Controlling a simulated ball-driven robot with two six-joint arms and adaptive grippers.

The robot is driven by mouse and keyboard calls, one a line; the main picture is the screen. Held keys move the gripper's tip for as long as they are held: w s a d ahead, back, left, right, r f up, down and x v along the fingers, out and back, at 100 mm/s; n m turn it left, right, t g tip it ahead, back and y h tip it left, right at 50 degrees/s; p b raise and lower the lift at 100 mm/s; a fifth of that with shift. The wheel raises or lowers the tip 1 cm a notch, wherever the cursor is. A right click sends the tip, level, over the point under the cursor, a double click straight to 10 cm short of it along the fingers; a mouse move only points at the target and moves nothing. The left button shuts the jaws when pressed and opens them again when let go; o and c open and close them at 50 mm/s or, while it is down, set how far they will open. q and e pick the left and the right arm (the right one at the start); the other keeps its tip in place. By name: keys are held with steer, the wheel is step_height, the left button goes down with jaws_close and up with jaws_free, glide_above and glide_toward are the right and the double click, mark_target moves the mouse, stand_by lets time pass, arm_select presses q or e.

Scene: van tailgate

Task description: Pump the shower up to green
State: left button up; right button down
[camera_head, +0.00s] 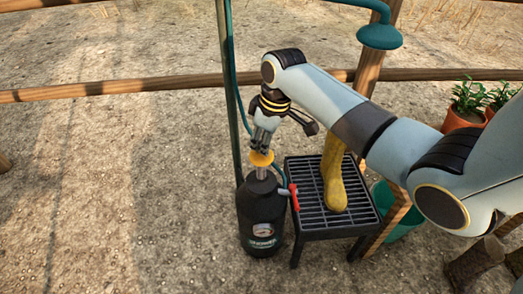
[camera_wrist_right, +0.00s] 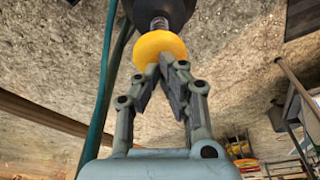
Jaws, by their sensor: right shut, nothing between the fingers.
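The black pressure shower tank (camera_head: 262,212) stands on the gravel with a round gauge (camera_head: 263,229) low on its front; I cannot read the needle. Its yellow pump knob (camera_head: 261,158) sits on a shaft raised above the tank top. My right gripper (camera_head: 262,148) points down just above the knob, fingers shut with nothing between them. In the right wrist view, the fingertips (camera_wrist_right: 165,62) meet against or very near the yellow knob (camera_wrist_right: 157,47), with the shaft and dark tank beyond it. My left gripper is not in view.
A green pole and hose (camera_head: 229,90) rise behind the tank. A teal shower head (camera_head: 379,37) hangs above right. Gravel at left is clear.

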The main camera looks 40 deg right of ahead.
mark_target(262, 159)
steer(key=shift+f, duration=0.1)
stand_by(0.4)
steer(key=shift+f+b, duration=1.15)
steer(key=shift+f, duration=1.55)
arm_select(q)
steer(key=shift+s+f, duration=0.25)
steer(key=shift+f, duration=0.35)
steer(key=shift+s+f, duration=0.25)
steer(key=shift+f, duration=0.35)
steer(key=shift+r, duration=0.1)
arm_select(e)
steer(key=shift+r, duration=0.2)
step_height(262, 159, up, 5)
steer(key=p, duration=0.5)
steer(key=shift+r+p, duration=0.15)
steer(key=shift+p, duration=0.25)
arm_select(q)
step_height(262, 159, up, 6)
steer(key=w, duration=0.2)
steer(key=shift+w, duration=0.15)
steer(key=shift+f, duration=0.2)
arm_select(e)
steer(key=shift+f, duration=0.2)
